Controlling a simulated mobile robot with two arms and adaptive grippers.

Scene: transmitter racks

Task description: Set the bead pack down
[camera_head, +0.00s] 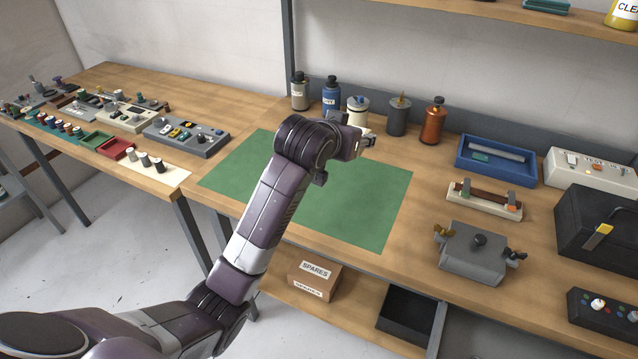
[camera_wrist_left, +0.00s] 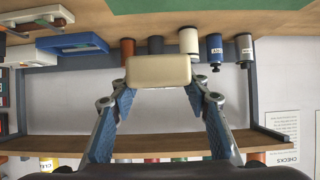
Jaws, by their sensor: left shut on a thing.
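The bead pack (camera_wrist_left: 158,71) is a cream block with rounded corners. In the left wrist view it sits between the blue-padded fingers of my left gripper (camera_wrist_left: 157,86), which is shut on it. In the head view my left gripper (camera_head: 366,142) is above the back of the green mat (camera_head: 375,210), in front of the row of bottles. The pack is mostly hidden or hard to tell apart there. The mat also shows at the top of the left wrist view (camera_wrist_left: 200,5), which looks upside down. My right gripper is not in view.
Behind stand an orange bottle (camera_head: 433,122), a grey bottle (camera_head: 398,118) and a blue bottle (camera_head: 331,97). A blue tray (camera_head: 512,178), a fuse holder (camera_head: 484,200) and a grey box (camera_head: 472,255) are to the right. The mat's visible surface is bare.

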